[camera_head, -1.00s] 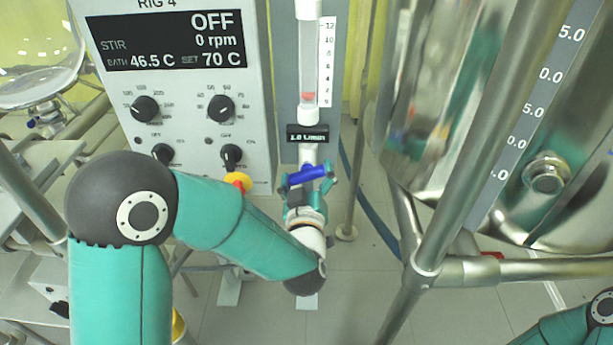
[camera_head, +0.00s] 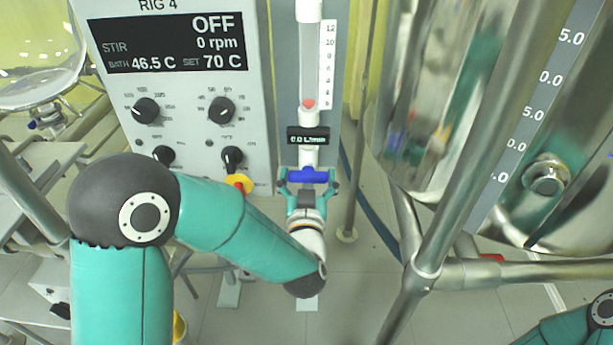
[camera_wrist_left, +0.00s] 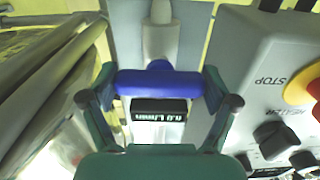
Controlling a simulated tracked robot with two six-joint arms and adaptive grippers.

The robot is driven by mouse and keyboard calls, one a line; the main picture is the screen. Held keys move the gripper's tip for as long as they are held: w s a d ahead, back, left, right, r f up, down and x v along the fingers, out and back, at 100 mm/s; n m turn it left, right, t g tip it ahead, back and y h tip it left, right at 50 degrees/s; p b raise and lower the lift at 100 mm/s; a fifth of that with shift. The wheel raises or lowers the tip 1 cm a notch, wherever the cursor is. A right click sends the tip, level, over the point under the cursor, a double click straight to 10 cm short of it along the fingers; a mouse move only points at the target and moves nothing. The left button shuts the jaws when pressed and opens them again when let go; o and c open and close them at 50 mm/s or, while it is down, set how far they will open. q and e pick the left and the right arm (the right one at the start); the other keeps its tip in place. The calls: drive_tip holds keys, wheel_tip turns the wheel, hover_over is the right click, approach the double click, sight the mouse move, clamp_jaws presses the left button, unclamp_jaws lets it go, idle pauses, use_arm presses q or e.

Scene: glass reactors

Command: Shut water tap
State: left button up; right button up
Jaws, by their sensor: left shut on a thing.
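The water tap has a blue handle (camera_head: 308,175) below a black flow display (camera_head: 308,136) that reads 0.0 L/min. The handle lies level, crosswise to the white pipe. My left gripper (camera_head: 308,184) is shut on the blue handle, with one finger at each end. In the left wrist view the blue handle (camera_wrist_left: 160,83) spans between the two fingers, and the display (camera_wrist_left: 159,110) also reads 0.0. Above the tap, the flow tube (camera_head: 309,65) has its red float at the bottom of the scale. My right gripper is out of view; only part of that arm shows at the lower right.
A control panel (camera_head: 180,90) with knobs and a screen stands left of the tap. A red and yellow stop button (camera_head: 240,183) sits close to my left forearm. A metal frame (camera_head: 432,235) and a large glass vessel stand to the right.

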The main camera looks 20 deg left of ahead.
use_arm(q)
drive_tip(key=shift+s+f, duration=0.1)
drive_tip(key=shift+f, duration=0.2)
drive_tip(key=o, duration=0.9)
drive_tip(key=shift+r, duration=0.15)
drive_tip(key=shift+d, duration=0.1)
drive_tip(key=v, duration=0.7)
drive_tip(key=shift+s, duration=0.2)
